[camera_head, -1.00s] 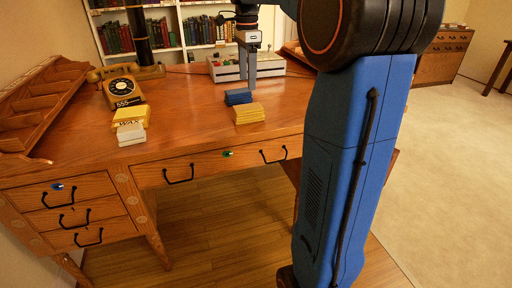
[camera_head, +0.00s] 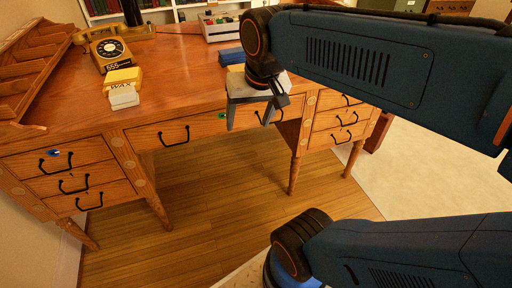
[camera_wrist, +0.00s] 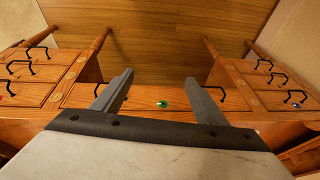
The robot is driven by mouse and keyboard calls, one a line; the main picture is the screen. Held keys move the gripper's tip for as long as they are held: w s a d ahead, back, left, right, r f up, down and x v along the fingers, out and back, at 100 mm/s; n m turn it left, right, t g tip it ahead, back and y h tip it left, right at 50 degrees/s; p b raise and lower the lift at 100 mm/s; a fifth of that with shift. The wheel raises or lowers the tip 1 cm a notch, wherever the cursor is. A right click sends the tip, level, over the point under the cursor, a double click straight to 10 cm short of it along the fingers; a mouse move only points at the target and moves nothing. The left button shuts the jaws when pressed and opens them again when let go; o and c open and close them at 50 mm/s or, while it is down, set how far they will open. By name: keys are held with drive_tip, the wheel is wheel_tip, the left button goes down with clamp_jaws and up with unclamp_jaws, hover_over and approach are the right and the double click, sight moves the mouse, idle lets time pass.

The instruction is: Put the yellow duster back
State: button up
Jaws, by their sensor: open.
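The yellow duster is almost wholly hidden behind my gripper; only a pale yellow sliver (camera_head: 236,67) shows on the desk, just in front of the blue folded cloth (camera_head: 230,57). My gripper (camera_head: 248,124) is open and empty, its fingers pointing down in front of the desk's middle drawer (camera_head: 165,133). In the wrist view its two fingers (camera_wrist: 158,78) stand wide apart, with the drawer's green lock (camera_wrist: 162,104) seen between them. The middle drawer looks shut.
A yellow WAX box (camera_head: 122,78) and a white block (camera_head: 124,97) lie on the desk's left, near a telephone (camera_head: 110,50). Drawers flank both sides of the desk. The wooden floor (camera_head: 220,190) below is clear.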

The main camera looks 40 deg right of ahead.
drive_tip(key=s+a+f+n+t, duration=0.1)
drive_tip(key=s+f+n, duration=0.3)
drive_tip(key=s+f, duration=0.1)
drive_tip(key=shift+a+f, duration=0.2)
drive_tip(key=shift+f, duration=0.05)
